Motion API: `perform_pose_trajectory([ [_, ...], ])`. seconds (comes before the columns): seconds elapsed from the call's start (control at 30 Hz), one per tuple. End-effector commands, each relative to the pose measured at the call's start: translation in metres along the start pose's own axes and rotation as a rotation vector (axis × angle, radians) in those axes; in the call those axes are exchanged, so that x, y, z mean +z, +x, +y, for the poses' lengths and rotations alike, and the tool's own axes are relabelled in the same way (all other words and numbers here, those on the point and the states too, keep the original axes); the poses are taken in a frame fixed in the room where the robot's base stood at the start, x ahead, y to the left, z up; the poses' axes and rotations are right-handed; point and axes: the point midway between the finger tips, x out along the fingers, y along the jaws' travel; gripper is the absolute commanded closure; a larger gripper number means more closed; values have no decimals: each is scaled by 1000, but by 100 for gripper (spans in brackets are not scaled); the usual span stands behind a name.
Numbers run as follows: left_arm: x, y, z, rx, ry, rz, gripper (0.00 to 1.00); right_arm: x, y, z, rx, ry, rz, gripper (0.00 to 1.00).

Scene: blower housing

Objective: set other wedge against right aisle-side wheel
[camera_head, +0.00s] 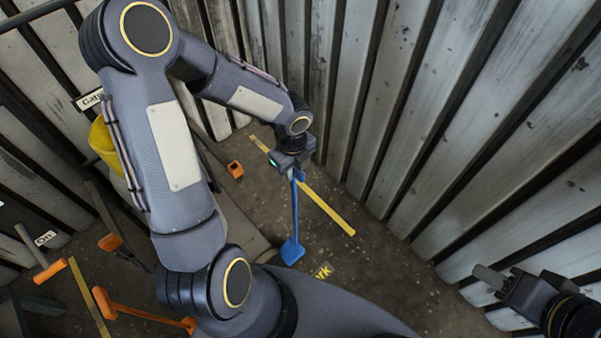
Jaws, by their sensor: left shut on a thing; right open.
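My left gripper (297,172) is shut on the upper end of a blue long-handled piece, which seems to be the wedge (292,252). Its thin blue handle hangs down from the jaws, and the blue block at its lower end is close to the floor; I cannot tell if it touches. My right gripper (497,285) is open and empty at the lower right, beside the corrugated wall. I cannot make out the right aisle-side wheel; my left arm covers much of the middle and left.
Corrugated metal walls (430,110) close in the back and right. A yellow floor line (327,209) runs past the blue handle. Orange-ended parts (235,169) and an orange bar (150,315) lie left. A yellow object (104,146) is partly behind my arm. Dark floor (385,265) is free at right.

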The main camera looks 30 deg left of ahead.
Motion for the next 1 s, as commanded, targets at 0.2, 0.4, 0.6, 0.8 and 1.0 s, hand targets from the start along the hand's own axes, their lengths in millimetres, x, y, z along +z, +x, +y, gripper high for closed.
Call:
perform_pose_trajectory([
  [0.2, 17, 3, -1, -2, -2, 0, 100, -1, -2, -1, 0, 0, 0, 58],
  [0.4, 25, 4, -1, -3, -1, -1, 100, -2, -3, -1, 0, 0, 0, 58],
  [0.6, 26, 7, 2, -3, 0, -1, 100, -1, -2, -1, 0, 0, 0, 58],
  [0.8, 26, 12, 11, -1, 1, -1, 100, 0, 1, 0, 0, 0, 0, 58],
  [1.0, 26, 17, 21, -1, 0, -2, 100, 2, 4, 2, 0, 0, 0, 58],
])
